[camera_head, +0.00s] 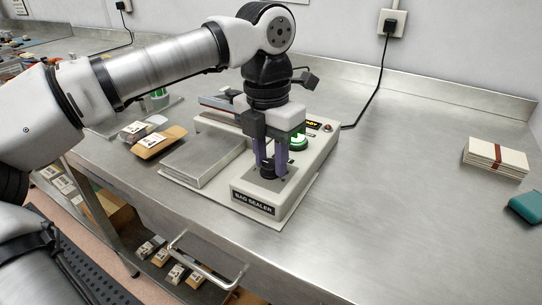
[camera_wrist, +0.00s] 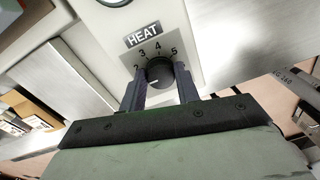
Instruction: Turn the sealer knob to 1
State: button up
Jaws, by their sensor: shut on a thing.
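The bag sealer (camera_head: 310,165) is a pale machine standing on the steel bench. Its black sealer knob (camera_wrist: 160,70) sits under the HEAT label (camera_wrist: 142,36), with the figures 2, 3, 4 and 5 showing around it in the wrist view. A short white mark shows on the knob's lower left side. The figure 1 is not visible, and the left finger covers part of that side. My gripper (camera_head: 269,168) points down over the sealer's front end. Its two fingers are shut on the knob, one on each side, also in the wrist view (camera_wrist: 160,88).
Packets (camera_head: 159,141) lie to the left. A banded stack of cards (camera_head: 496,157) and a teal item (camera_head: 525,206) lie at right. The bench between is clear.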

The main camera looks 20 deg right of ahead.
aim_at(267, 161)
jog(key=shift+n, duration=0.8)
jog(key=o, duration=1)
jog(key=shift+c, duration=0.2)
notch_tip(267, 161, up, 14)
jog(key=p, duration=0.1)
jog(key=shift+w+a, duration=0.25)
jog(key=shift+f, duration=0.15)
